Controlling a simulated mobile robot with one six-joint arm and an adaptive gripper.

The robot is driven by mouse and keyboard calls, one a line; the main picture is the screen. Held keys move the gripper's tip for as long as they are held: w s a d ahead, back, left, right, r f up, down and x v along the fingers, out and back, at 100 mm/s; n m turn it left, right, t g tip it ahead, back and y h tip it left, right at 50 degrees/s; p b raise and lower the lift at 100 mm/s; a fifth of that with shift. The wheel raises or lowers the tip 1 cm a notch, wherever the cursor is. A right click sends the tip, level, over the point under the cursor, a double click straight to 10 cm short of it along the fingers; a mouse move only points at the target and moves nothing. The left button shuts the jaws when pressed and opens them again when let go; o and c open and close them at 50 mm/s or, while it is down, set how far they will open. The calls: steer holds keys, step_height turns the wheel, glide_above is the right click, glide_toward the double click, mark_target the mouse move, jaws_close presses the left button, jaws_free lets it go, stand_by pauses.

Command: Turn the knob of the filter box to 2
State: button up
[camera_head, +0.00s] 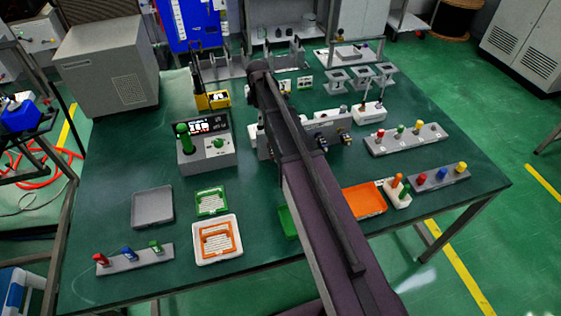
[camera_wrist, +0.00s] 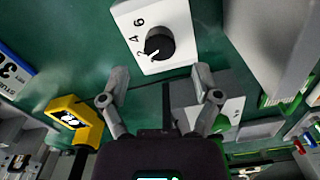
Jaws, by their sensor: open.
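The filter box appears in the wrist view as a white panel (camera_wrist: 172,18) with a round black knob (camera_wrist: 159,44). The marks 6, 4 and a partly hidden 2 run down the panel on the knob's left. I see no contact with the knob. In the head view my arm reaches across the table and hides the gripper tips, and I cannot pick out the filter box there.
A yellow device (camera_wrist: 76,120) lies left of my fingers in the wrist view; it also shows in the head view (camera_head: 218,99). A grey box with a display (camera_head: 207,157) stands left of my arm. Trays and peg racks occupy the front; the table's left front has bare patches.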

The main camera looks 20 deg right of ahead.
steer(key=shift+r+p, duration=4.5)
steer(key=shift+r, duration=0.35)
steer(key=s+f+m+b, duration=0.4)
steer(key=s+m, duration=0.3)
steer(key=s, duration=0.6)
steer(key=s+f+m+b, duration=0.4)
steer(key=s+m, duration=0.4)
steer(key=s, duration=0.5)
steer(key=shift+s, duration=0.2)
steer(key=shift+f, duration=0.1)
steer(key=c, duration=0.3)
steer(key=shift+c, duration=0.2)
